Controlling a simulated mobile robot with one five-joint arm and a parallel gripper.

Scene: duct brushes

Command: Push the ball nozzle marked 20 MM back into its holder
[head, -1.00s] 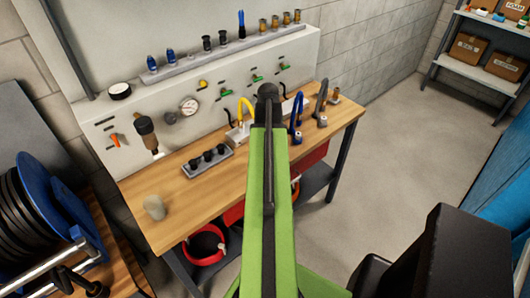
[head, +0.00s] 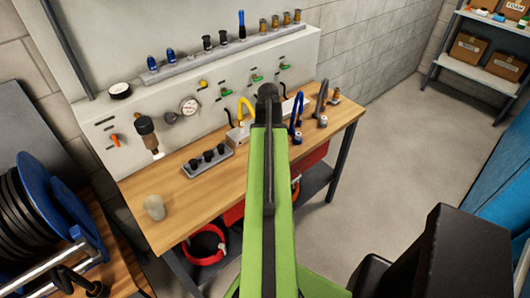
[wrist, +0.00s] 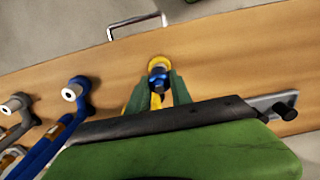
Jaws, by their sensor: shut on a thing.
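In the wrist view my gripper (wrist: 160,88) is shut on a small blue and dark piece (wrist: 158,79) between its two green fingers. A yellow ring (wrist: 159,62) shows just beyond it, and a bit of yellow hose (wrist: 155,101) shows below, between the fingers. In the head view my own green arm hides the gripper and the held piece. I cannot read a 20 MM marking, and I cannot tell which part is its holder. Several small nozzles, two of them blue (head: 171,55), stand on the ledge above the panel.
A blue hose (wrist: 45,150) and a grey hose (wrist: 14,128) with silver ends stand left of my gripper. A grey rack with black pieces (head: 208,160) and a beige cup (head: 154,207) are on the wooden bench (head: 180,225).

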